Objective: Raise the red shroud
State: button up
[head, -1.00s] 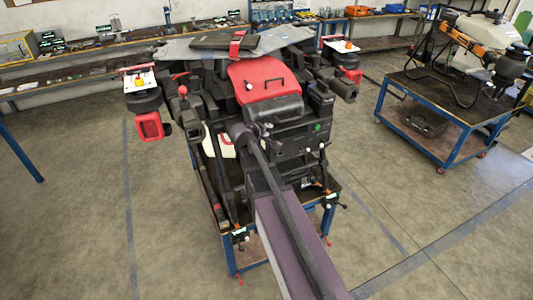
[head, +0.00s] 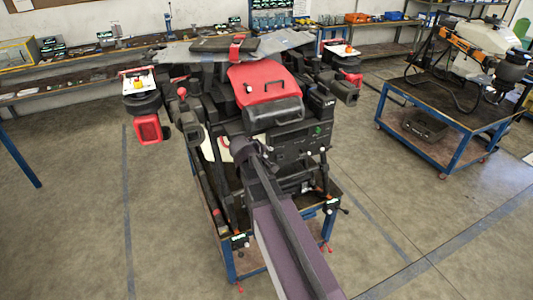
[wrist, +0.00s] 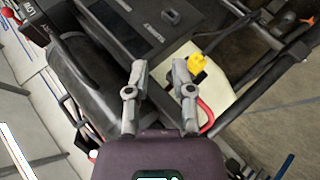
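The red shroud (head: 258,78) lies on top of the dark spray drone in the head view, with a small black handle on it. Its front edge meets a dark grey rounded part (head: 273,113). I cannot make out the shroud in the wrist view. My gripper (wrist: 160,68) is open and empty in the wrist view, its two grey fingers apart above dark drone parts. In the head view its fingers are hidden or too dark to tell; my arm ends at the drone's front, below the shroud.
A white tank (wrist: 215,95) with a yellow cap (wrist: 197,62) and a red hose (wrist: 206,113) lie close to my right finger. Black bars cross at the upper right of the wrist view. A blue-framed cart (head: 440,125) stands at the right. The floor (head: 80,220) at left is clear.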

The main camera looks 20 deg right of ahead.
jog(key=s+a+f+m+g+y+b, duration=0.3)
jog(key=s+a+f+g+y+b, duration=0.2)
jog(key=s+f, duration=1.3)
jog(key=s+a+y+b, duration=0.1)
jog(key=a+y+b, duration=0.2)
jog(key=a+b, duration=0.3)
jog(key=shift+a+m+g, duration=0.4)
jog(key=shift+a, duration=1.35)
jog(key=shift+f, duration=0.1)
jog(key=shift+c, duration=0.2)
